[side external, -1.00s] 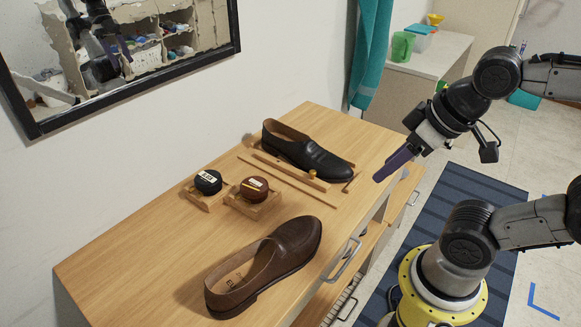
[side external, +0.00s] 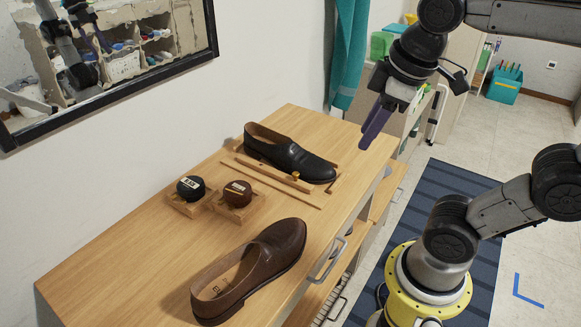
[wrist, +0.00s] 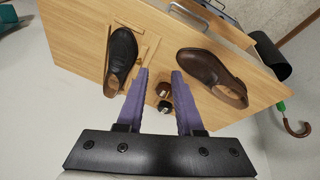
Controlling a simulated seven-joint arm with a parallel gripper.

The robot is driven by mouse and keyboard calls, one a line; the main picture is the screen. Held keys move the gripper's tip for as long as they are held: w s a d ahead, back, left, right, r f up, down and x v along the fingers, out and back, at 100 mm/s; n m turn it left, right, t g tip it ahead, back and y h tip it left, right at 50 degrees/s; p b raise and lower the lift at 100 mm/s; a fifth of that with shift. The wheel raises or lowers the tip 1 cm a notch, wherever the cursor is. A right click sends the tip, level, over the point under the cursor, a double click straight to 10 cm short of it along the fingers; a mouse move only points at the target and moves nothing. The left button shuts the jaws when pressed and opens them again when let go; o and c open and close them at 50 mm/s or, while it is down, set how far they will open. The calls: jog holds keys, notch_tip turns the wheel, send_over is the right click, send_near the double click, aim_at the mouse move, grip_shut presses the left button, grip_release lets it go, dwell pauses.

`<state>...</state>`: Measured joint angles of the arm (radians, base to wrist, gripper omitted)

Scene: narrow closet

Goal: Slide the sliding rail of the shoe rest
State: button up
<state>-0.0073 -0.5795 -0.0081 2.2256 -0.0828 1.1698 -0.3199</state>
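The shoe rest is on the wooden cabinet top, with a black shoe (side external: 290,156) lying in it. Its wooden rail (side external: 262,172) runs along the near side of the shoe and carries a small round knob (side external: 295,175). A thin parallel strip (side external: 278,187) lies nearer. In the wrist view the black shoe (wrist: 122,52) is left of the fingers, and the rest's wood shows beside it. My gripper (side external: 366,143) hangs above the cabinet's right end, pointing down, clear of the rest. The wrist view shows its purple fingers (wrist: 161,72) apart and empty.
A brown shoe (side external: 250,270) lies near the front edge. Two round tins, one dark (side external: 190,188) and one brown (side external: 238,193), sit in small wooden holders. A drawer handle (side external: 328,260) sticks out in front. The wall and framed mirror (side external: 215,40) are behind.

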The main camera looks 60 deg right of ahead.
jog(key=w+d+r+n+g+h, duration=0.1)
jog(key=w+r+n+g, duration=0.15)
jog(key=w, duration=0.45)
jog(key=n+g, duration=0.2)
send_over(296, 173)
jog(key=s+a, duration=0.4)
jog(key=w+f+g+h, duration=0.1)
jog(key=w+f+g, duration=0.1)
jog(key=w+f, duration=0.45)
jog(key=shift+n+g, duration=0.25)
jog(key=x, duration=0.5)
jog(key=w+x, duration=0.1)
jog(key=x, duration=0.4)
jog(key=w+x, duration=0.1)
jog(key=x, duration=0.5)
jog(key=shift+w+a+f, duration=0.2)
jog(key=shift+w+f, duration=0.1)
jog(key=shift+f, duration=0.1)
grip_shut()
jog(key=shift+r, duration=0.1)
